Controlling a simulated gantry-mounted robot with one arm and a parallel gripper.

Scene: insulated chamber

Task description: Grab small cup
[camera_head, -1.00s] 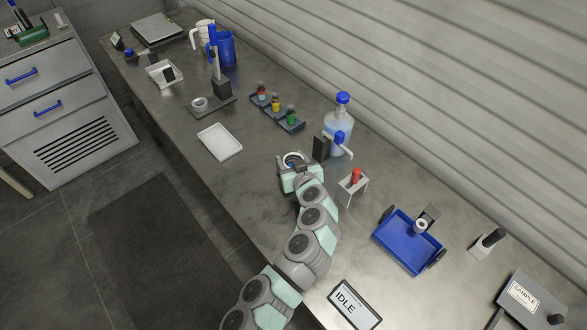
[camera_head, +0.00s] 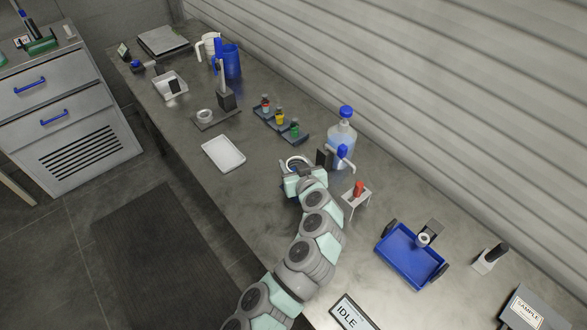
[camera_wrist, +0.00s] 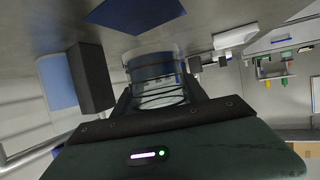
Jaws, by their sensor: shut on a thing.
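The small cup (camera_wrist: 155,75) is a clear, round vessel, seen between the two dark fingers in the wrist view. My gripper (camera_wrist: 160,92) is shut on it. In the head view, the cup's pale round rim (camera_head: 297,162) shows at the end of my arm, where my gripper (camera_head: 295,172) sits beside the dark block of the dispenser bottle. The lower part of the cup is hidden behind the gripper in the head view. I cannot tell whether the cup touches the bench.
A blue-capped bottle (camera_head: 342,140) and a dark upright block (camera_head: 323,157) stand just right of my gripper. A small white stand with a red-topped item (camera_head: 357,192) is nearby. A rack of vials (camera_head: 280,122) and a white tray (camera_head: 223,153) lie up and left.

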